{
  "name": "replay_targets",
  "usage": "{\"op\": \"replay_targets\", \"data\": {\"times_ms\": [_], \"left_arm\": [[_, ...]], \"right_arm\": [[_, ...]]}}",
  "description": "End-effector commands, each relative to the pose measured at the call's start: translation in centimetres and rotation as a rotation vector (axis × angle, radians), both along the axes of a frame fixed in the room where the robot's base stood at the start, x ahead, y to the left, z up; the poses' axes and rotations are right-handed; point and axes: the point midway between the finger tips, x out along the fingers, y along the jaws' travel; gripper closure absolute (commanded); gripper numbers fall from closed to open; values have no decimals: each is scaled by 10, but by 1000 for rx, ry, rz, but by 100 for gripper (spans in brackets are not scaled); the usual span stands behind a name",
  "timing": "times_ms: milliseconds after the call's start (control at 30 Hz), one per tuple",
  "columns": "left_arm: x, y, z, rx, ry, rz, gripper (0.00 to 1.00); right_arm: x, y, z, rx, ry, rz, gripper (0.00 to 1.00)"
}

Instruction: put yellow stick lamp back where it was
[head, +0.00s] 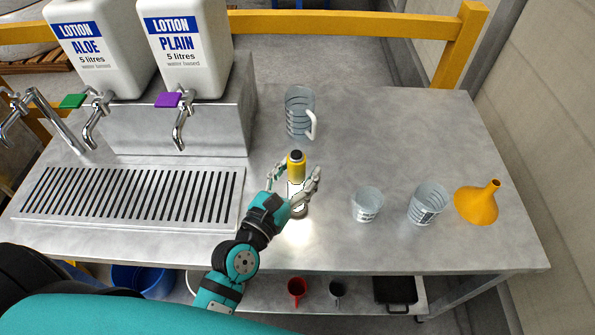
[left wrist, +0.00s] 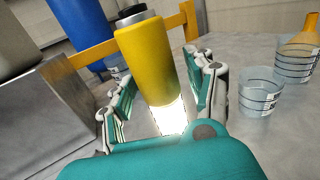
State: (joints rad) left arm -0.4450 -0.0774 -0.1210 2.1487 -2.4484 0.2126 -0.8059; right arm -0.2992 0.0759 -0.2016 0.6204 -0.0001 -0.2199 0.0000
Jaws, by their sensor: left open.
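The yellow stick lamp (head: 297,167) stands upright on the metal table, with a dark cap on top and a lit white lower part. My left gripper (head: 293,187) is around its lower part, with one finger on each side. In the left wrist view the lamp (left wrist: 150,60) rises between the two open fingers (left wrist: 163,95). A gap shows on the right side; whether the left finger touches it I cannot tell. The lamp's base is partly hidden by the gripper. My right gripper is not in view.
A clear jug (head: 299,112) stands behind the lamp. Two clear measuring cups (head: 367,204) (head: 427,203) and an orange funnel (head: 478,203) stand to the right. Lotion containers (head: 185,45) with taps and a drain grate (head: 130,194) are on the left. The table between lamp and cups is clear.

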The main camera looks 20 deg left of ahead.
Motion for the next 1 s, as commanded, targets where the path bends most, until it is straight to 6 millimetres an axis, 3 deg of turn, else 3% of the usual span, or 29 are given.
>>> {"op": "replay_targets", "data": {"times_ms": [167, 267, 700, 1000], "left_arm": [[0, 0, 4, 0, -1, 1, 44], [-10, 2, 0, 1, 2, 0, 44], [-97, 20, -1, 3, 3, -4, 44], [-118, 25, 3, 0, 0, -1, 44]], "right_arm": [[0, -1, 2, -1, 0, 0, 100], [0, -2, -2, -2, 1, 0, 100], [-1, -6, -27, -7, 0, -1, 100], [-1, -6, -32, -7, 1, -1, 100]]}}
